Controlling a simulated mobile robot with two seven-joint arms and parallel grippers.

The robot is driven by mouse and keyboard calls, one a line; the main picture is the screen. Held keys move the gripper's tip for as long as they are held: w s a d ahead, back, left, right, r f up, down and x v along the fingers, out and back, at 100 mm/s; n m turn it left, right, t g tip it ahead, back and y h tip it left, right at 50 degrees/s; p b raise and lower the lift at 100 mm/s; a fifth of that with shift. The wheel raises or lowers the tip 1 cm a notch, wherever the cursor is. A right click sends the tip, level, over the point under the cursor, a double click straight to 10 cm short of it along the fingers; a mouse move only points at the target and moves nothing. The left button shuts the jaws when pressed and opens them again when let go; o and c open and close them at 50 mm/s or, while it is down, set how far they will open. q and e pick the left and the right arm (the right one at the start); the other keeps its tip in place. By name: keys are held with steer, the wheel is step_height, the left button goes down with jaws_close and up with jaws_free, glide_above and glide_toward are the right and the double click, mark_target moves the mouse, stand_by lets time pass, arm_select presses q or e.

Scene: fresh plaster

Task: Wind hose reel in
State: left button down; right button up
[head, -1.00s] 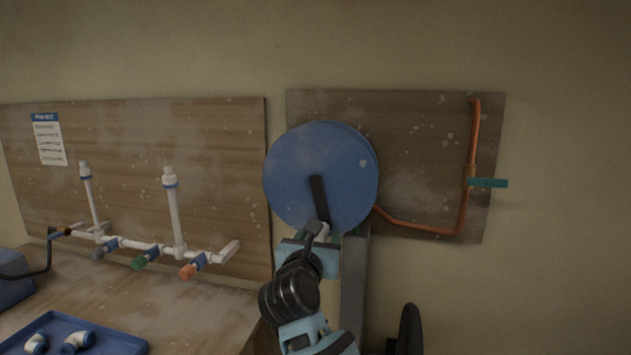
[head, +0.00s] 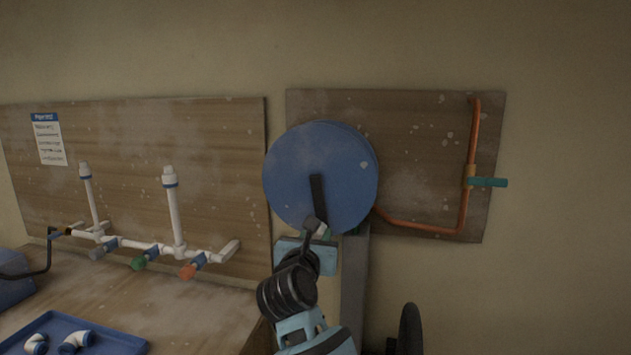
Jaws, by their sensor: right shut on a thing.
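The hose reel (head: 290,170) is a round blue disc, upright in front of the wall on a grey post (head: 354,280). Its dark crank arm (head: 317,196) points down from the middle of the disc. My right gripper (head: 315,228) is at the lower end of the crank and is shut on the crank handle. The handle itself is mostly hidden by the gripper. No loose hose can be made out. My left gripper is not in view.
A wooden board with an orange pipe (head: 468,170) and teal valve handle (head: 487,182) is behind the reel to the right. At left, a workbench (head: 190,310) holds white pipework (head: 175,215) and a blue tray (head: 110,340) with pipe elbows.

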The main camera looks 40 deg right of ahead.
steer(key=w+a, duration=0.3)
steer(key=shift+w+r+b, duration=0.15)
steer(key=shift+r+b, duration=0.1)
steer(key=shift+b, duration=0.1)
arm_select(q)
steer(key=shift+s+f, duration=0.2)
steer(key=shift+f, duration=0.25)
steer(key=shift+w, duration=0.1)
arm_select(e)
steer(key=shift+w, duration=0.1)
steer(key=shift+w+a+r, duration=1.25)
steer(key=shift+w+r, duration=0.15)
steer(key=shift+w, duration=0.1)
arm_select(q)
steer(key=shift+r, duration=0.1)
